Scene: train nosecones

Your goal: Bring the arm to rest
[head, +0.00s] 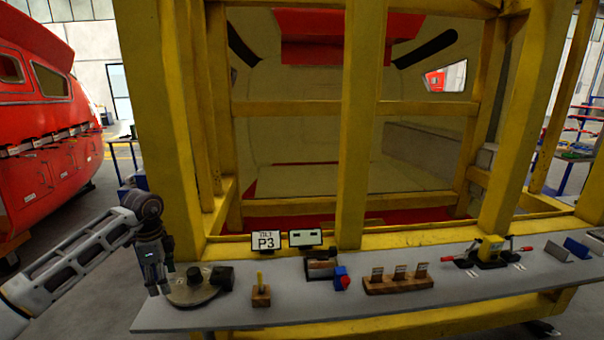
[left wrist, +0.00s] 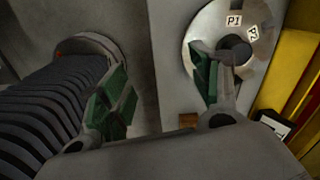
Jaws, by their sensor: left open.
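My left gripper (head: 157,286) points down at the left end of the grey shelf, just left of a round metal dial (head: 195,292) with a black knob. In the left wrist view my left gripper (left wrist: 160,95) has its two green-padded fingers wide apart with nothing between them. The dial also shows there (left wrist: 215,22), with P1 and P2 labels, partly hidden behind the right finger. I cannot tell from these views whether the finger touches the dial. My right gripper is in neither view.
The grey shelf (head: 235,318) runs along a yellow frame (head: 360,150). On it stand a P3 sign (head: 266,241), a small wooden block (head: 261,296), a wooden rack (head: 397,283) and a red-handled clamp (head: 488,252). A red train nose (head: 40,170) stands at left.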

